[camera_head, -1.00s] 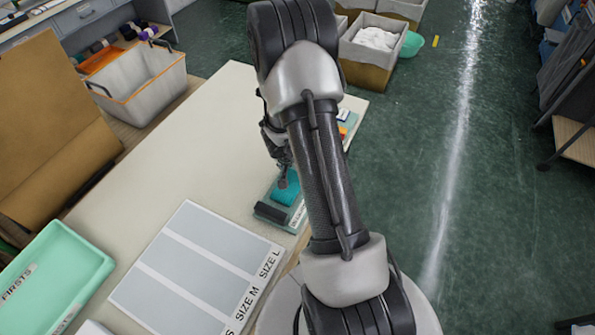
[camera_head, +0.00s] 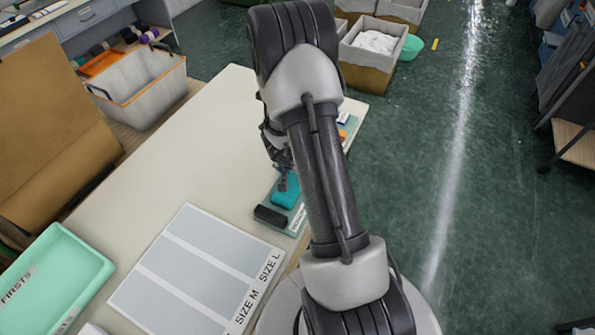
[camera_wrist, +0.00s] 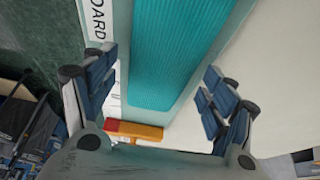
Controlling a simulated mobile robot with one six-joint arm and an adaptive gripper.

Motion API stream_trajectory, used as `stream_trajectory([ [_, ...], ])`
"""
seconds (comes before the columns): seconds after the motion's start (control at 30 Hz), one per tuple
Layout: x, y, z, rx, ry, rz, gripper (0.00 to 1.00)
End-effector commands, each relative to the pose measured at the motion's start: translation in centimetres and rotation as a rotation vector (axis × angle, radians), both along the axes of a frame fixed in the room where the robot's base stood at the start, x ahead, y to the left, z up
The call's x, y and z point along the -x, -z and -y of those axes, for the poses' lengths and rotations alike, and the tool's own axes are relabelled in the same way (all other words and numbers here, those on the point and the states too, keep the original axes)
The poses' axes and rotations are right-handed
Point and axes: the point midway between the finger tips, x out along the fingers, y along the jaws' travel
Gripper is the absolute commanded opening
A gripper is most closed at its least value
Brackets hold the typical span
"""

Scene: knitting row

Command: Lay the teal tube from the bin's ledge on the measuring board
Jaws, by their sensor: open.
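The teal tube (camera_head: 286,192) lies on a pale teal board (camera_head: 297,222) at the right edge of the table. In the wrist view the ribbed teal tube (camera_wrist: 180,50) runs from the top edge to the middle, on the pale board (camera_wrist: 122,50) whose label ends in "OARD". My gripper (camera_wrist: 158,88) is open, its two fingers apart on either side of the tube in the picture. I cannot tell whether they touch it. In the head view my gripper (camera_head: 284,180) is over the tube, partly hidden by my arm.
A dark roll (camera_head: 270,216) lies at the board's near end. A grey size chart (camera_head: 195,270) and a green "FIRSTS" tray (camera_head: 55,270) lie nearer. A red and orange item (camera_wrist: 135,130) is near the tube's end. The table's middle (camera_head: 190,150) is clear.

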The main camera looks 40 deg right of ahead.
Motion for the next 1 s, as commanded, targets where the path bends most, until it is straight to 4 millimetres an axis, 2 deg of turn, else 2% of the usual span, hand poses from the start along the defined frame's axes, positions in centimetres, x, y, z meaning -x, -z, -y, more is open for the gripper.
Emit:
stream_trajectory([
  [0.4,1.1,-8.1,-2.8,0.001,-0.001,0.002,0.78],
  [0.53,1.4,-10.0,-3.6,0.001,0.000,0.002,0.78],
  [0.7,1.6,-11.1,-4.2,0.000,-0.002,0.003,0.78],
  [0.77,1.1,-11.9,-4.6,-0.004,-0.017,0.020,0.78],
  [0.87,-1.1,-14.6,-6.2,-0.025,-0.089,0.092,0.78],
  [0.97,-4.0,-19.5,-9.6,-0.068,-0.226,0.202,0.78],
  [1.0,-4.8,-21.9,-11.5,-0.091,-0.297,0.245,0.78],
])
